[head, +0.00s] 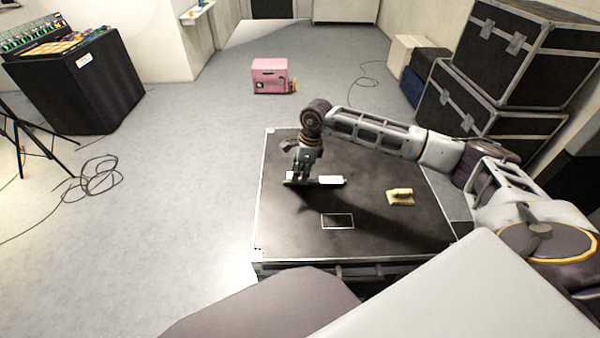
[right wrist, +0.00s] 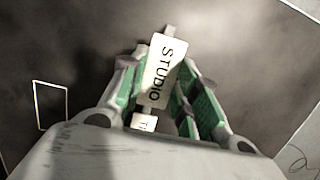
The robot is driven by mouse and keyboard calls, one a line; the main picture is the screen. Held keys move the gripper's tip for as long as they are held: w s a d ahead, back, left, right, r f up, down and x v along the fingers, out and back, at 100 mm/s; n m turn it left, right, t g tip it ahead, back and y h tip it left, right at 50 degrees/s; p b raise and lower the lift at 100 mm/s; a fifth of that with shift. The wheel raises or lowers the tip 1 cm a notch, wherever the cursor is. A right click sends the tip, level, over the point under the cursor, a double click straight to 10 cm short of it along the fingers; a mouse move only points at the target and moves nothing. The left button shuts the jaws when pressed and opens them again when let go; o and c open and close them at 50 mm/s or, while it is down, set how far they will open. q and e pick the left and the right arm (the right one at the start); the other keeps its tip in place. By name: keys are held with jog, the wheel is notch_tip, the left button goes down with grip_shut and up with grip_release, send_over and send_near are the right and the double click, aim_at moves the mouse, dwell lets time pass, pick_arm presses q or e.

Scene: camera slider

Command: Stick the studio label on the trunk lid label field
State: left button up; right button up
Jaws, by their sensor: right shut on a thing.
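The studio label (right wrist: 165,70) is a white tag with black "STUDIO" lettering, between my right gripper's green-padded fingers (right wrist: 160,88) in the right wrist view. In the head view my right gripper (head: 303,178) points down, low over the black trunk lid (head: 290,225). It is shut on the label, whose white end (head: 331,180) sticks out to the right. The label field (head: 338,220) is a thin white outlined rectangle nearer the lid's front edge; it also shows at the left of the right wrist view (right wrist: 50,105). It is empty and apart from the label. My left gripper is out of view.
A yellow block on a tan cloth (head: 400,197) lies on the lid's right part. A second small white piece with lettering (right wrist: 143,122) shows near the finger bases. Stacked black cases (head: 500,90) stand at the right. A pink box (head: 270,76) stands on the floor beyond.

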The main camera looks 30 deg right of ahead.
jog(key=shift+a+p+v, duration=0.1)
jog(key=shift+p+v, duration=0.25)
jog(key=shift+v, duration=0.25)
jog(key=shift+a+p+v, duration=0.15)
jog(key=shift+p+v, duration=0.2)
jog(key=shift+v, duration=0.25)
dwell(0.3)
jog(key=shift+r, duration=0.1)
dwell(0.3)
